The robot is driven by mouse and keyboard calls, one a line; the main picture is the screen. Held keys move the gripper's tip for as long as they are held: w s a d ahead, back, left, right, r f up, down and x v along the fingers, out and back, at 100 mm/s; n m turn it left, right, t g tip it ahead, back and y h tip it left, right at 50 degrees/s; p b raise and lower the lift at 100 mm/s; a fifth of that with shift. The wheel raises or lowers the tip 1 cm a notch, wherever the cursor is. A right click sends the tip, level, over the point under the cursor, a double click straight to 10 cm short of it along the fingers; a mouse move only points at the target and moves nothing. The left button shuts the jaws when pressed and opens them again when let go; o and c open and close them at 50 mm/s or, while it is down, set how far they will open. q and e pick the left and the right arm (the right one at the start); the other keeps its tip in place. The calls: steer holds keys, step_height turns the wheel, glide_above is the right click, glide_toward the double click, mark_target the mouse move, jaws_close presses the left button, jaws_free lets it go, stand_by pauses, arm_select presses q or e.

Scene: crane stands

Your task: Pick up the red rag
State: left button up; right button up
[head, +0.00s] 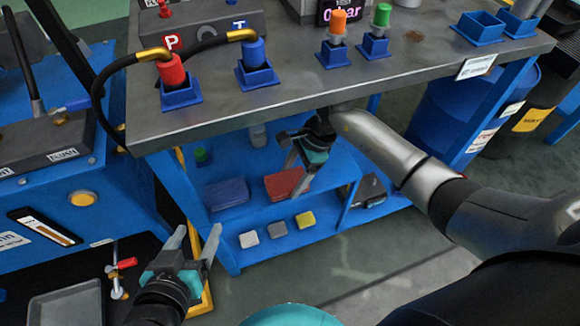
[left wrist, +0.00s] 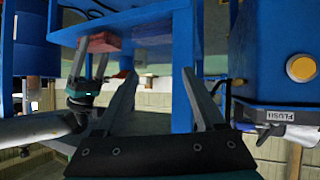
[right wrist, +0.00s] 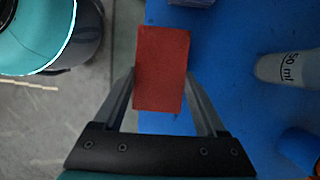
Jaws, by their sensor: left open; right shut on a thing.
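The red rag (head: 283,184) is a flat folded block at the upper blue shelf under the grey worktop. My right gripper (head: 296,181) reaches under the worktop and is shut on it. In the right wrist view the red rag (right wrist: 162,65) sits between the two fingers (right wrist: 160,78), at the shelf's front edge. In the left wrist view the rag (left wrist: 103,42) also shows at my right gripper's fingertips. I cannot tell whether it touches the shelf. My left gripper (head: 198,238) is open and empty, low at the left of the shelf unit.
A blue folded rag (head: 226,193) lies left of the red one. Grey, tan and yellow blocks (head: 305,219) rest on the lower shelf. The worktop (head: 300,95) overhangs my right gripper. A bottle (right wrist: 287,68) stands on the shelf.

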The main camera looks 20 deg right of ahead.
steer(key=shift+s+p, duration=0.45)
steer(key=shift+s, duration=0.55)
arm_select(q)
steer(key=s+a+g+y+p, duration=0.2)
steer(key=s+a+g+y, duration=0.1)
steer(key=s+a+g, duration=0.3)
steer(key=shift+n+g+y, duration=0.3)
steer(key=shift+g, duration=0.2)
steer(key=shift+w+a+f+p, duration=0.1)
steer(key=shift+a+f+p, duration=0.15)
steer(key=shift+f+p, duration=0.45)
steer(key=shift+w+a+f+p, duration=0.1)
steer(key=shift+a+f+p, duration=0.2)
steer(key=shift+f, duration=0.75)
steer(key=shift+a+f+p, duration=0.15)
steer(key=shift+f+p, duration=0.45)
steer(key=shift+f, duration=0.25)
arm_select(e)
steer(key=s, duration=1.2)
steer(key=shift+s+d, duration=0.25)
steer(key=shift+s, duration=0.1)
